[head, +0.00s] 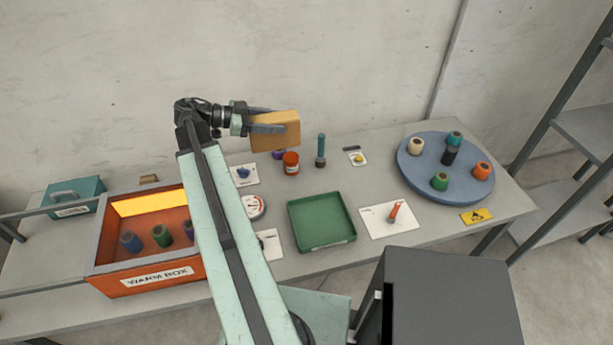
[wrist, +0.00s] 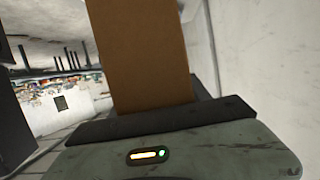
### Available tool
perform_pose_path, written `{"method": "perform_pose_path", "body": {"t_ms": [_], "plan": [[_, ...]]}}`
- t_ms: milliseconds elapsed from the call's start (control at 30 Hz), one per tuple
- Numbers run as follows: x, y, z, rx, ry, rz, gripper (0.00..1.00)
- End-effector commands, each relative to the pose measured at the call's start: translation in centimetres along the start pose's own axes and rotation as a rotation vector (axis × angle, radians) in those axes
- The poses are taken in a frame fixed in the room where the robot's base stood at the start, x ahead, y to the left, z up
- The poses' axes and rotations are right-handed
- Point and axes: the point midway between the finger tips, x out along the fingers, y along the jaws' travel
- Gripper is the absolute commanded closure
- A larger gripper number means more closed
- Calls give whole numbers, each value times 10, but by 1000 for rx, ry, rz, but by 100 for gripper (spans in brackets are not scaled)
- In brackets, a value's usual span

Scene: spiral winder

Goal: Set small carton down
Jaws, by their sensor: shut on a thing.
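The small carton (head: 278,134) is a tan box held up above the back of the table in the head view. My gripper (head: 266,128) is shut on it, with one dark finger showing across its near face. The carton is clear of the table (head: 337,179) and appears above the orange jar and purple item. In the wrist view the carton (wrist: 140,55) fills the upper middle as a brown face, just beyond the dark gripper edge. Its far end is out of that view.
A green tray (head: 322,246) stands at the table's front middle. A blue round turntable (head: 415,183) with several spools is at right. An orange warm box (head: 112,283) with spools is at left. An orange jar (head: 291,168) and a teal-topped post (head: 321,146) stand near the back.

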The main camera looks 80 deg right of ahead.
Motion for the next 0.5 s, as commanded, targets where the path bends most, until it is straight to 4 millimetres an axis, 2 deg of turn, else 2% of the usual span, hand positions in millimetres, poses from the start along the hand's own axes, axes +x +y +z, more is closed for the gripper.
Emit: {"method": "perform_pose_path", "body": {"t_ms": [33,200,333,400,500], "plan": [[32,-5,41,1,0,4,100],[108,-19,90,-2,1,-3,100],[148,-25,111,-4,3,-9,100],[161,-27,116,-6,3,-13,100],[171,-28,118,-7,4,-14,100]]}}
